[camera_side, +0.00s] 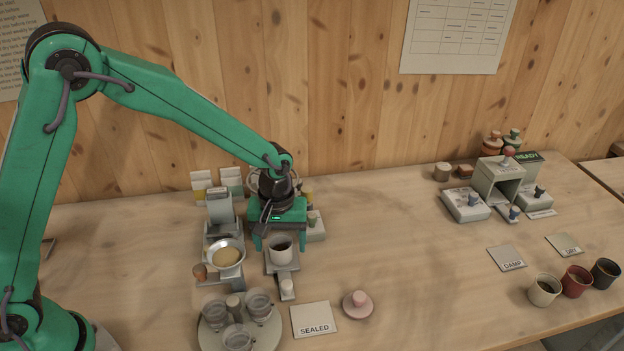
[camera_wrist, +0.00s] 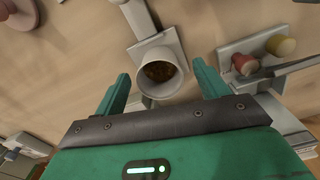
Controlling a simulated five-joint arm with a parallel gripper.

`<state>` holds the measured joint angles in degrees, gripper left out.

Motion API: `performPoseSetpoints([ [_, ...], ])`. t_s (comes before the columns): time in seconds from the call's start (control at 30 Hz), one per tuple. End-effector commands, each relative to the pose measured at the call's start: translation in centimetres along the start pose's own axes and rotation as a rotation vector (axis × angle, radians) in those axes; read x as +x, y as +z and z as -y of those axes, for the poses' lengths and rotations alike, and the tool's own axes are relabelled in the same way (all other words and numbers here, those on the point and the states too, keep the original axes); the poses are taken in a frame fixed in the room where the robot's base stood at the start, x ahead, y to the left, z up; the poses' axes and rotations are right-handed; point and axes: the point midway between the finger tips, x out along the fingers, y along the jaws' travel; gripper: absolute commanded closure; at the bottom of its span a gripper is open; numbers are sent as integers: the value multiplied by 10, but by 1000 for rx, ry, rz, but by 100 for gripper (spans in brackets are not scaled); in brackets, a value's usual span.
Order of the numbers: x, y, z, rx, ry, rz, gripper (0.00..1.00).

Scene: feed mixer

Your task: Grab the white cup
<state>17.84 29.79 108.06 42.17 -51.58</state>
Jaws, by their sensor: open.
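A white cup (camera_side: 281,253) with dark contents stands upright on a small grey stand in the middle of the table. My gripper (camera_side: 280,236) is directly above and behind it, pointing down. In the wrist view the same cup (camera_wrist: 171,88) lies between the two open fingers of my gripper (camera_wrist: 162,72), with a gap on each side. It holds brown grains. The fingers do not appear to touch it. A second, cream-white cup (camera_side: 542,293) stands at the right front of the table, far from my gripper.
A bowl of pale grain (camera_side: 226,256) stands close to the left of the gripper. A round tray (camera_side: 265,340) of clear jars is in front, near a SEALED card (camera_side: 313,319) and a pink-knobbed lid (camera_side: 357,304). A red cup (camera_side: 574,284) and dark cup (camera_side: 605,272) stand far right.

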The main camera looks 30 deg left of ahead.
Motion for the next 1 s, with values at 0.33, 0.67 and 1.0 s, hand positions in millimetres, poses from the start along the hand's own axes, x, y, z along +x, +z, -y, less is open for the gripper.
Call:
performPoseSetpoints([
  [0.33,18,0,0,0,0,0,27],
  [0.67,17,0,0,0,0,0,27],
  [1.0,17,0,0,0,1,0,75],
])
